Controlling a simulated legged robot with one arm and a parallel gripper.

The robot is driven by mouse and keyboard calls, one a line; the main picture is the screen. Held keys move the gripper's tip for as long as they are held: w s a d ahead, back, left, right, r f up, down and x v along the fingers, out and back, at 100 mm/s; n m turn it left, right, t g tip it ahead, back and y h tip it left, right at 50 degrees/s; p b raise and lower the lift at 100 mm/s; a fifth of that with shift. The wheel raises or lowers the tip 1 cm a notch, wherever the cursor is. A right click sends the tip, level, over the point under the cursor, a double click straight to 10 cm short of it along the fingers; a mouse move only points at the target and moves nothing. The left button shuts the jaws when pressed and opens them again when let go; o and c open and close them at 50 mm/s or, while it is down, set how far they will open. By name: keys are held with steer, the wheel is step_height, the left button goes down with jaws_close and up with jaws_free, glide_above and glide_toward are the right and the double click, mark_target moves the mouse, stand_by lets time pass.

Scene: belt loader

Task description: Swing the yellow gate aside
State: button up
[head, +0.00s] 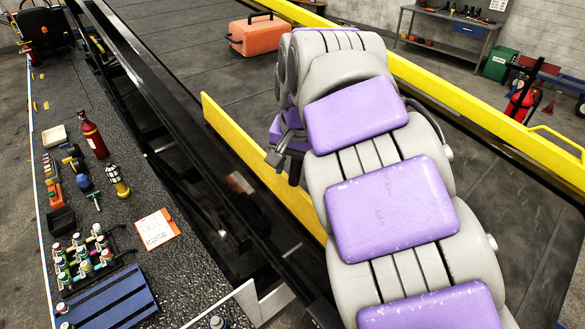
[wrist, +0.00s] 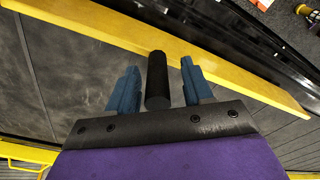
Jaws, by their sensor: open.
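The yellow gate (head: 258,164) is a long flat bar lying slantwise along the near side of the dark belt in the head view. Its lower end is hidden behind my arm. In the wrist view the gate (wrist: 215,65) crosses the picture from upper left to right, just beyond my fingertips. A black cylindrical handle (wrist: 158,82) stands between my two blue fingers. My gripper (wrist: 157,85) is open, with a finger on each side of the handle and gaps showing. In the head view my gripper (head: 283,160) is at the gate's inner face, partly hidden by my arm.
An orange suitcase (head: 262,35) lies on the belt (head: 185,40) beyond the gate. A yellow rail (head: 470,105) runs along the belt's far side. A side ledge (head: 120,215) at left holds bottles, tools and a clipboard (head: 157,229). The belt between suitcase and gate is clear.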

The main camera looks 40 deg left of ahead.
steer(key=p+v, duration=0.6)
steer(key=v, duration=1)
steer(key=shift+w+a+f, duration=0.1)
steer(key=shift+a, duration=0.05)
